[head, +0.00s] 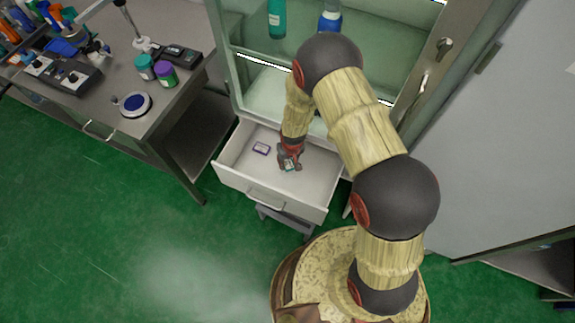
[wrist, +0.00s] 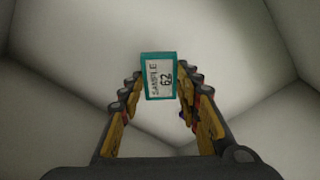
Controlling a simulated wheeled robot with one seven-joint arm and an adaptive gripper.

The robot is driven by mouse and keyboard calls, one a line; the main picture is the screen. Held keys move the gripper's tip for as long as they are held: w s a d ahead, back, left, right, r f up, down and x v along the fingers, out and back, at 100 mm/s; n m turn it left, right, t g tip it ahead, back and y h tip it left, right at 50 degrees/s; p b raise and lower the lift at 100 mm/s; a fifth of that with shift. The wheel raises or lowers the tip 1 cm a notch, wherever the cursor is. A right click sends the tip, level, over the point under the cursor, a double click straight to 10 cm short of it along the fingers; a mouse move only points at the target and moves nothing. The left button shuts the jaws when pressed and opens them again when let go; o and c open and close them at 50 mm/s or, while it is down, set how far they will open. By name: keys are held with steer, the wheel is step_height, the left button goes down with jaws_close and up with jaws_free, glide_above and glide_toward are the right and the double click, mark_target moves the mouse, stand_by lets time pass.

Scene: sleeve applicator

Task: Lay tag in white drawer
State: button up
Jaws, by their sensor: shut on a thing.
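The white drawer (head: 272,195) is pulled open below the glass-front cabinet. My gripper (head: 289,168) is over the drawer's inside, in its right half. In the wrist view my gripper (wrist: 160,92) is shut on a teal-edged tag (wrist: 158,76) with a white label reading "SAMPLE 62". The held tag (head: 289,166) shows only in small part in the head view. I cannot tell whether it touches the drawer floor. Another small tag, white with a purple edge (head: 261,149), lies flat in the drawer to the left of my gripper.
The cabinet (head: 262,62) with bottles stands open behind the drawer. A grey workbench (head: 120,120) at left carries jars, a blue dish and instruments. A grey door or panel (head: 500,150) is at right. Drawer floor is bare around the purple-edged tag.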

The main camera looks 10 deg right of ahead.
mark_target(288, 164)
steer(key=shift+w+a+f+b, duration=0.15)
steer(key=shift+f+b, duration=0.65)
steer(key=shift+f, duration=0.95)
steer(key=shift+f, duration=0.1)
steer(key=o, duration=1)
steer(key=shift+o, duration=0.6)
step_height(288, 164, up, 12)
steer(key=s+p, duration=0.1)
steer(key=p, duration=0.3)
steer(key=shift+s+d, duration=0.2)
steer(key=shift+s, duration=0.2)
